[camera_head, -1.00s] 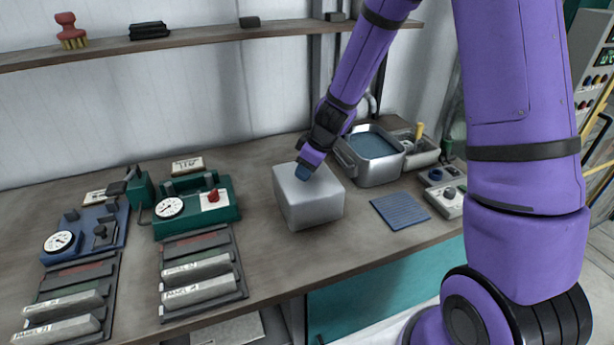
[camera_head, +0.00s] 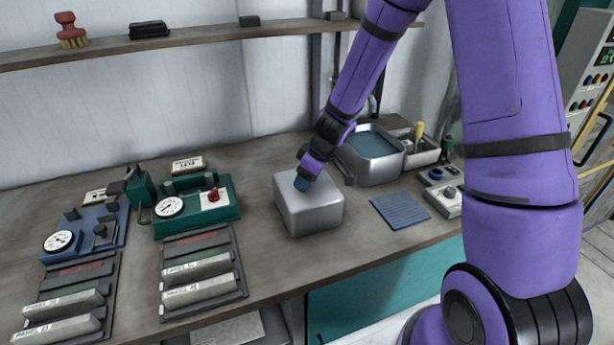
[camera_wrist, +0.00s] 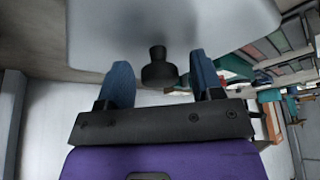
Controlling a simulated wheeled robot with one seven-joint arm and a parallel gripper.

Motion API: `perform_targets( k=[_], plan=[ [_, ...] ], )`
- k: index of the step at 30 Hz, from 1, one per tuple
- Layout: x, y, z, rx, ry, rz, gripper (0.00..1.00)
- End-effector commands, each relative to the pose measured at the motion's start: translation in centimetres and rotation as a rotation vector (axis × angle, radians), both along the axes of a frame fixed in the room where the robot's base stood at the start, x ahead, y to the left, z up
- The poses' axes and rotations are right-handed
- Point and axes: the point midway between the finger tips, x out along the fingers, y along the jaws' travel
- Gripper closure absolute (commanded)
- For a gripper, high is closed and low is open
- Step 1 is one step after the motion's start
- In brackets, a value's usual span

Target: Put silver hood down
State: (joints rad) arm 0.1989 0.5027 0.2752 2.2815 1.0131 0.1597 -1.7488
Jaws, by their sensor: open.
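The silver hood (camera_head: 309,211), a box-like metal cover with rounded edges, stands upright on the workbench in the head view, left of the metal basin. In the wrist view its pale top (camera_wrist: 170,25) fills the upper middle, with a dark knob (camera_wrist: 158,68) on it. My gripper (camera_head: 302,184) is at the hood's top in the head view. In the wrist view its two blue fingers (camera_wrist: 160,82) are apart, one on each side of the knob, with gaps showing between. Whether anything lies under the hood is hidden.
A metal basin of blue liquid (camera_head: 372,145) and a blue ribbed mat (camera_head: 400,210) are right of the hood. A green gauge device (camera_head: 198,207) and a rack of labelled panels (camera_head: 203,272) are left. Bare bench (camera_head: 262,245) lies between.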

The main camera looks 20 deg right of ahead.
Motion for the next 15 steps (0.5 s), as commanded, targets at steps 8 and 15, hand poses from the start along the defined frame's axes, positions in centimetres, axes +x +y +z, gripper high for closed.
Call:
perform_targets(
  k=[8,15],
  plan=[
    [-0.3,-0.3,1.6,-0.001,-0.004,0.002,0.40],
    [-1.3,-1.4,5.2,-0.001,-0.006,0.001,0.40]
  ],
)
